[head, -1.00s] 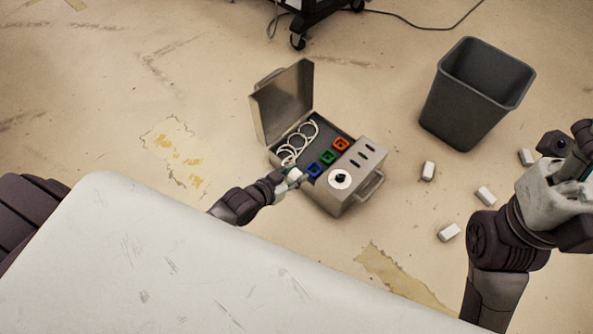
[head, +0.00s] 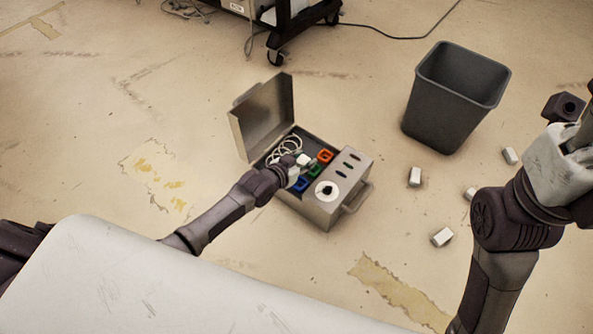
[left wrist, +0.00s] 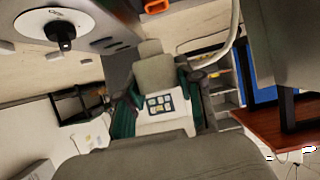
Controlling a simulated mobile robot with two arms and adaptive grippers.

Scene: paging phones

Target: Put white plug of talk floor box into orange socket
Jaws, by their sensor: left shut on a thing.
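The floor box (head: 338,204) is an open grey metal case on the floor in the head view. Its orange socket (head: 325,156) is at the far end of a row, with the green socket (head: 314,170) and blue socket (head: 299,184) nearer. My left gripper (head: 299,168) is over the box, shut on the white plug (head: 303,160), left of the orange socket and apart from it.
A coiled white cord (head: 284,148) lies inside the box by its raised lid (head: 262,115). A white dial (head: 327,190) is on the panel. A dark bin (head: 455,97) and several white blocks (head: 414,176) stand to the right. A wheeled cart (head: 297,25) is behind.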

